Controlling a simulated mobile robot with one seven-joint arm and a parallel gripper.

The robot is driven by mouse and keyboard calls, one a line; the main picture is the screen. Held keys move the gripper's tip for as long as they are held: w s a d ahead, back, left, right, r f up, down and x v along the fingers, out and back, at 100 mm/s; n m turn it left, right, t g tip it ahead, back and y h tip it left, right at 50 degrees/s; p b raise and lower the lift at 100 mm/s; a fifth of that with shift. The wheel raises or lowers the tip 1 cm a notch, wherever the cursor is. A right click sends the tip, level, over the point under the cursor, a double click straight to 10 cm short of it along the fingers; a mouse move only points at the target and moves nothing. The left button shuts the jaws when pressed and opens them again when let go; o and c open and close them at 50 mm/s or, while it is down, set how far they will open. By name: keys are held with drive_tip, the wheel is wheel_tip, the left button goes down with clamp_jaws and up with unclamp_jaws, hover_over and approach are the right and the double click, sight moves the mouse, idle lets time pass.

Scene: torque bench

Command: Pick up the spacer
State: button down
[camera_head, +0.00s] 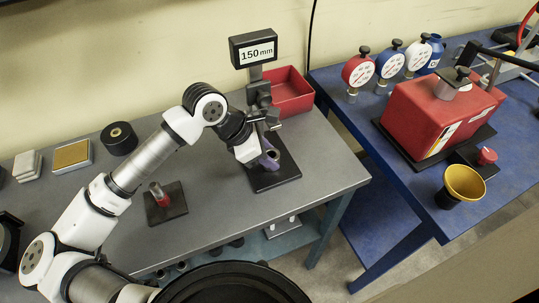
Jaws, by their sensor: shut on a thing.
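A small purple-grey cylindrical piece with a dark opening, which looks like the spacer (271,159), is at the end of my arm. My gripper (264,150) is shut on it, over the black base plate (283,178) of the gauge stand. The white gripper body hides part of it. I cannot tell whether the piece touches the plate. The stand's column (258,90) rises just behind my gripper and carries a display (254,49) reading "150 mm".
A red bin (291,92) stands behind the stand. A blue bench (365,110) with gauges and a red machine (436,115) is at right.

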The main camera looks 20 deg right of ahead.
drive_tip(key=shift+r+b, duration=0.15)
drive_tip(key=shift+b, duration=0.5)
drive_tip(key=s+b, duration=0.1)
drive_tip(key=s, duration=0.2)
drive_tip(key=s+b, duration=0.2)
drive_tip(key=s, duration=0.1)
drive_tip(key=s+b, duration=0.2)
drive_tip(key=s, duration=0.1)
drive_tip(key=shift+s+d+f, duration=0.1)
drive_tip(key=shift+d+f, duration=0.05)
drive_tip(key=shift+f, duration=0.1)
drive_tip(key=s+b, duration=0.1)
drive_tip(key=b, duration=0.3)
drive_tip(key=shift+b, duration=0.35)
drive_tip(key=s+b, duration=0.1)
drive_tip(key=b, duration=0.2)
drive_tip(key=shift+s, duration=0.1)
drive_tip(key=s+b, duration=0.6)
drive_tip(key=shift+s+d+r, duration=0.15)
drive_tip(key=shift+s+r, duration=0.1)
drive_tip(key=shift+r, duration=0.15)
drive_tip(key=shift+s, duration=0.1)
